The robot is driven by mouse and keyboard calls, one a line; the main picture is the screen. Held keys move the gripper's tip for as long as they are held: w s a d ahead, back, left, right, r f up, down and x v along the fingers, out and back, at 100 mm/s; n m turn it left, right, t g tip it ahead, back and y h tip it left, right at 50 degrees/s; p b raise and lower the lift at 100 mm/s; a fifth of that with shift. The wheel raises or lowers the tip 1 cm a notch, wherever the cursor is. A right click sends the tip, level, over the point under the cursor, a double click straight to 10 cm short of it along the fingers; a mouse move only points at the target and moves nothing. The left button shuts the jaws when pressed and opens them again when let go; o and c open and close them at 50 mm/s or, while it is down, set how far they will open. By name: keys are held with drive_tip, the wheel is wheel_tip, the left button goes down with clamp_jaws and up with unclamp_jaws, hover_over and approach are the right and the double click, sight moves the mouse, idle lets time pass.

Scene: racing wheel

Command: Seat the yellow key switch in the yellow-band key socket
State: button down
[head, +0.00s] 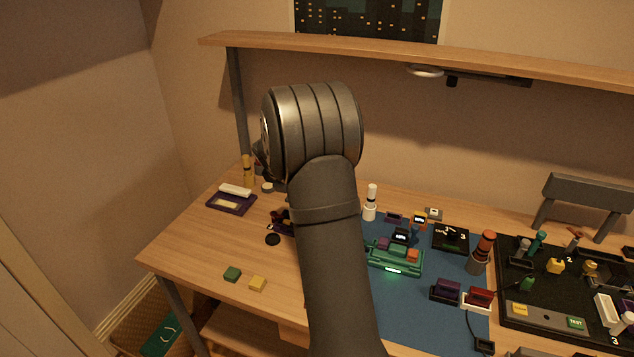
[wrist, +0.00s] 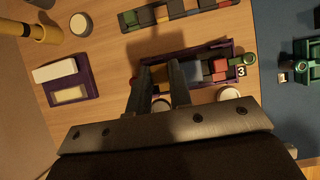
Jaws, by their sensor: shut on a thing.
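In the wrist view my gripper (wrist: 160,70) reaches over a purple tray (wrist: 235,50) holding a row of coloured key switches. A small yellow key switch (wrist: 158,75) shows between the two fingers, which are shut on it, at the left end of the row. Whether it is lifted off the tray floor I cannot tell. In the head view my own arm hides the gripper and most of the tray. I cannot make out a yellow-band key socket for certain in either view.
A purple box with a white block (wrist: 55,72) lies left of the tray. Another row of keys (wrist: 165,12) lies beyond it. A green device (head: 395,260) stands on the blue mat (head: 400,310).

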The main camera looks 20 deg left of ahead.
drive_tip(key=shift+s+a, duration=0.5)
drive_tip(key=shift+s, duration=0.05)
drive_tip(key=shift+f, duration=2.9)
drive_tip(key=shift+f, duration=1.15)
drive_tip(key=c, duration=1.2)
unclamp_jaws()
drive_tip(key=shift+c, duration=0.2)
drive_tip(key=shift+r, duration=0.1)
